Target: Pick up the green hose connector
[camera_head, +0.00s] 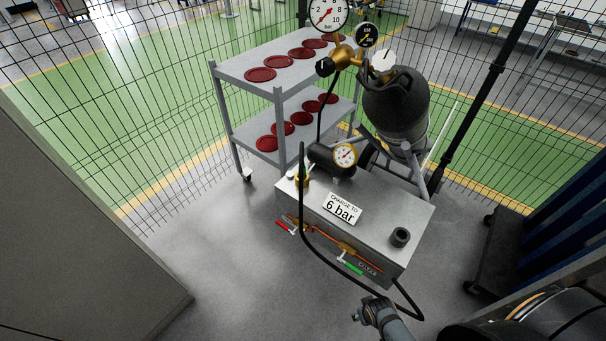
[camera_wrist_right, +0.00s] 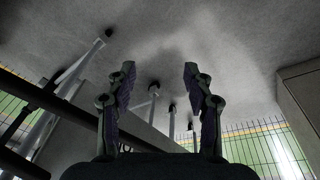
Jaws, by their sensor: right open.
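I cannot make out a clear green hose connector. The one distinct green part is a small green lever-like piece (camera_head: 350,267) low on the front of the grey charging box (camera_head: 388,215). A black hose (camera_head: 303,215) hangs over the box's front and loops down to the right. My right gripper (camera_head: 364,311) is below the box's front, near the hose loop and apart from the green piece. In the right wrist view my right gripper (camera_wrist_right: 159,72) is open with nothing between its fingers. My left gripper is not in view.
A red lever (camera_head: 283,226) sits left of the green piece. A dark gas bottle (camera_head: 396,115) with gauges stands behind the box. A grey shelf cart (camera_head: 240,70) holds red discs. Wire fence surrounds the bay. A large grey panel (camera_head: 70,230) is at left; floor between is clear.

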